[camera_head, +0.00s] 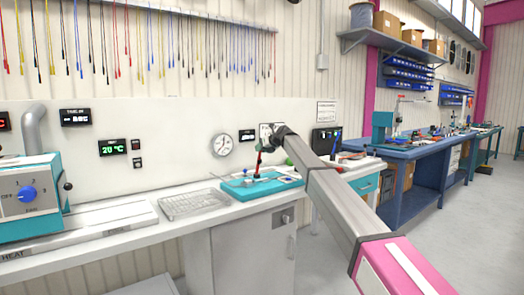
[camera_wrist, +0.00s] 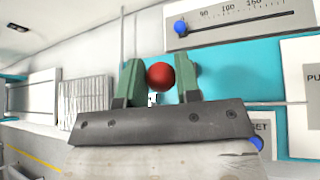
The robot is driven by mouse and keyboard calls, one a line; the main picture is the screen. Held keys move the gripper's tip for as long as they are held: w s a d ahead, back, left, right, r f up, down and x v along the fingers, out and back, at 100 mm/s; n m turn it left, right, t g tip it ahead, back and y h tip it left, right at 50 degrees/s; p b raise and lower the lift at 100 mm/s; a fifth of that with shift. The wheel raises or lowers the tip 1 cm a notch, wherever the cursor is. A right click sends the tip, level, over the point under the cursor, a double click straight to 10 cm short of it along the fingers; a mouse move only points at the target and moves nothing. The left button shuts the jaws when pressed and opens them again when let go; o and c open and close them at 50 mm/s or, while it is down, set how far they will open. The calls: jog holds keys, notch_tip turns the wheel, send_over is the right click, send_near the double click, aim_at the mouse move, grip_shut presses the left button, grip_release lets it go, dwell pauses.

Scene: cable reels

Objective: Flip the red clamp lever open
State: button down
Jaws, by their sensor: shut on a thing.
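The red clamp lever (camera_head: 258,163) stands roughly upright on a teal device (camera_head: 234,192) on the white counter. In the wrist view its red ball knob (camera_wrist: 160,76) sits between the two green fingers of my gripper (camera_wrist: 159,80). My gripper (camera_head: 262,147) is at the top of the lever in the head view, shut on the knob. The lever's shaft below the knob is mostly hidden in the wrist view. The device's teal top (camera_wrist: 222,66) shows around the fingers.
A slider scale with a blue knob (camera_wrist: 180,27) is near the gripper in the wrist view. A wire tray (camera_head: 195,204) lies left of the device. A teal machine with a blue dial (camera_head: 27,193) stands at far left. A round gauge (camera_head: 221,145) hangs behind.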

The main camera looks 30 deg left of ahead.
jog(key=shift+a+r, duration=0.15)
jog(key=shift+a, duration=0.1)
jog(key=c, duration=0.8)
grip_release()
jog(key=shift+a, duration=0.1)
jog(key=shift+d+r, duration=0.15)
jog(key=shift+d, duration=0.4)
jog(key=v, duration=0.9)
jog(key=shift+s+d+r, duration=0.15)
jog(key=shift+d+r, duration=0.05)
jog(key=shift+d, duration=0.1)
